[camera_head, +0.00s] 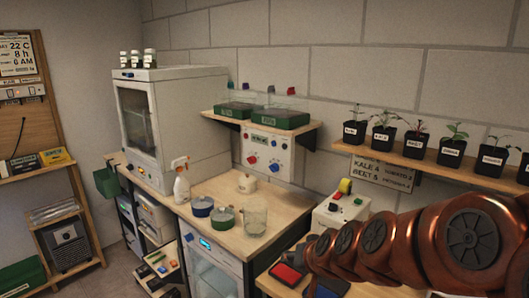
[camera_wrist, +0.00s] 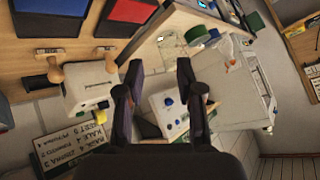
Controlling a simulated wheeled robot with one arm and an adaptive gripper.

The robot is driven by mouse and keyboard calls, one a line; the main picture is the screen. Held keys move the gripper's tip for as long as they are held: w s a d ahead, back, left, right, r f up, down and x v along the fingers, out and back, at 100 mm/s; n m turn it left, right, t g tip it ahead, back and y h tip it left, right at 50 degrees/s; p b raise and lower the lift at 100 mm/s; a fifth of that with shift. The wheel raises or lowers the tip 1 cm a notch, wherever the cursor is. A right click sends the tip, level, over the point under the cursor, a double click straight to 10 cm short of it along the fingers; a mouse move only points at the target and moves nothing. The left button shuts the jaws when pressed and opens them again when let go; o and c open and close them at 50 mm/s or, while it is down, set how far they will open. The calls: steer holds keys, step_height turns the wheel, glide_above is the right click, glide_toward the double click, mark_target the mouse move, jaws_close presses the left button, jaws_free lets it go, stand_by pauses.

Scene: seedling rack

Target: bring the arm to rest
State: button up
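My arm shows at the right of the head view as a chain of copper-coloured links reaching in over the bench. Its gripper end cannot be made out in that view. In the wrist view my gripper (camera_wrist: 156,75) shows two dark fingers spread apart with nothing between their tips. Beyond the gap lie the bench and a white control box with blue knobs (camera_wrist: 168,112). The wrist view is turned strongly, so the room appears tilted.
A shelf (camera_head: 400,158) holds several black seedling pots. Below are a sign (camera_head: 385,173) and a white device (camera_head: 337,213). A white cabinet (camera_head: 185,120) stands behind.

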steer(key=s+d+f+g+h, duration=0.1)
steer(key=s+d+g, duration=0.2)
steer(key=s, duration=0.8)
steer(key=s+d+f+g+h, duration=0.1)
steer(key=s+d+g, duration=0.3)
steer(key=s, duration=0.8)
steer(key=s+d+f+n+g+h, duration=0.1)
steer(key=s+d+g, duration=0.2)
steer(key=s, duration=0.8)
steer(key=shift+s+d+h, duration=0.25)
steer(key=shift+d+h, duration=0.05)
steer(key=shift+f, duration=0.1)
